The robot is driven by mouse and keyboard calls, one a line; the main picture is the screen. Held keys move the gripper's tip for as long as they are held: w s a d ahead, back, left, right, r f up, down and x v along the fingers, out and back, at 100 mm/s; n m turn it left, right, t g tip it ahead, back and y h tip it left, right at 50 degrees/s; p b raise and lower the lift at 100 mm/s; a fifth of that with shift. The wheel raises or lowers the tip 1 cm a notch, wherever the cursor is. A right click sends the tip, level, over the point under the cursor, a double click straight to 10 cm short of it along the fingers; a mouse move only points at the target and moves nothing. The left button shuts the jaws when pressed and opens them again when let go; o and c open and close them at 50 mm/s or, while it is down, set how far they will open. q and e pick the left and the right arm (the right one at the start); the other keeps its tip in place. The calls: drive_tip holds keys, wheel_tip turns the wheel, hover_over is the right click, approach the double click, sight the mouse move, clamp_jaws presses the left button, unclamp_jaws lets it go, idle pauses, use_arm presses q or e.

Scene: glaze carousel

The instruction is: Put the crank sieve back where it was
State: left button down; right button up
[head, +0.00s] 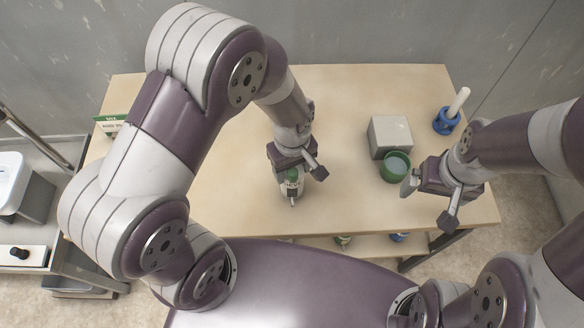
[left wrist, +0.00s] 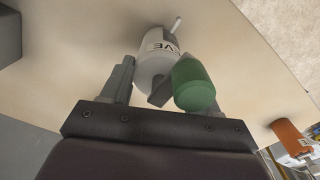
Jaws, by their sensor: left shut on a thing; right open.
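The crank sieve (head: 293,186) is a white cylinder with dark lettering, a green part and a small pale rod. It is over the front middle of the wooden table. My left gripper (head: 290,172) is above it and shut on it. In the left wrist view the sieve's white body (left wrist: 153,72) and green part (left wrist: 194,86) show between the fingers of my left gripper (left wrist: 165,90). I cannot tell whether its base touches the table. My right gripper (head: 412,184) is open and empty beside the green cup, near the table's right front.
The wooden table (head: 230,185) is clear to the left of the sieve. A grey block (head: 390,134), the green cup (head: 395,168) and a blue holder with a white rod (head: 446,121) stand at the right. A green-and-white sign (head: 110,123) stands at the left edge.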

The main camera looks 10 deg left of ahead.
use_arm(q)
drive_tip(key=shift+w+f, duration=0.1)
drive_tip(key=shift+f, duration=0.6)
drive_tip(key=shift+a, duration=0.1)
drive_tip(key=shift+f, duration=0.1)
drive_tip(key=shift+c, duration=1.3)
unclamp_jaws()
wheel_tip(320, 180, up, 12)
drive_tip(key=s+a+m+t, duration=0.1)
drive_tip(key=s+a+m, duration=0.3)
drive_tip(key=a+m, duration=0.4)
drive_tip(key=shift+s+a, duration=0.25)
